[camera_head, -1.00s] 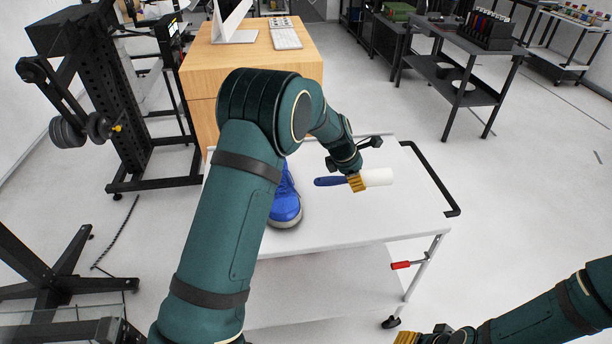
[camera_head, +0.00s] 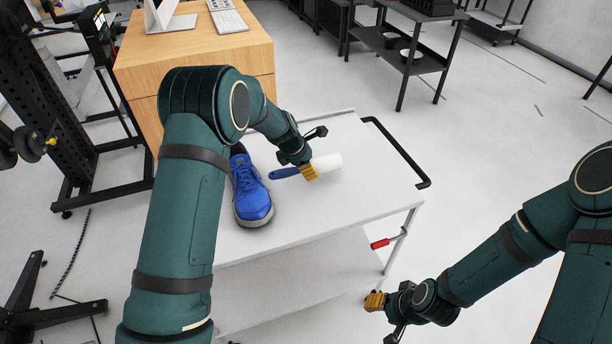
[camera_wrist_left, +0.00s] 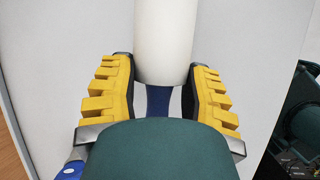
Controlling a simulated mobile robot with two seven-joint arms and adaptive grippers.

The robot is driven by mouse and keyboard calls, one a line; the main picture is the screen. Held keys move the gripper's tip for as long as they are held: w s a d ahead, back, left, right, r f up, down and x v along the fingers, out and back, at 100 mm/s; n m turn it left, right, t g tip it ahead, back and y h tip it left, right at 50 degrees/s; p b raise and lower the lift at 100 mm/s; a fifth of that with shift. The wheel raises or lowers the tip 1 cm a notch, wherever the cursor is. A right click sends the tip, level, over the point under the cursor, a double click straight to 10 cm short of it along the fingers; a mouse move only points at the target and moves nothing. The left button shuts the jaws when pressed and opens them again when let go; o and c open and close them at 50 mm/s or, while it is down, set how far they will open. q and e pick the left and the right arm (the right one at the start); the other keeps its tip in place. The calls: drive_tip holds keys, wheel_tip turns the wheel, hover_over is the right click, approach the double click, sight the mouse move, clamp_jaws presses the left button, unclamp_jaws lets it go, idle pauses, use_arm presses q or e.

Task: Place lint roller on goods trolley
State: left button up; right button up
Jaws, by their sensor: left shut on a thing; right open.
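The lint roller has a white roll (camera_head: 330,162) and a blue handle (camera_head: 285,173). It lies level over the top of the white goods trolley (camera_head: 375,165). I cannot tell whether it touches the surface. My left gripper (camera_head: 310,174) is shut on the roller where handle and roll meet. In the left wrist view the white roll (camera_wrist_left: 165,40) points away between the yellow fingers (camera_wrist_left: 163,85), with blue handle behind it. My right gripper (camera_head: 374,302) is open and empty, low in front of the trolley's right corner.
A blue shoe (camera_head: 250,190) stands on the trolley left of the roller, partly behind my left arm. A black push handle (camera_head: 400,155) edges the trolley's right side. A wooden desk (camera_head: 195,55) stands behind left. The trolley top right of the roller is clear.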

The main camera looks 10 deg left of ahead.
use_arm(q)
wheel_tip(320, 180, down, 3)
drive_tip(key=shift+f+b, duration=0.3)
drive_tip(key=shift+f, duration=0.1)
drive_tip(key=o, duration=1.1)
drive_tip(key=p+v, duration=0.1)
drive_tip(key=v, duration=1.1)
drive_tip(key=shift+p, duration=0.35)
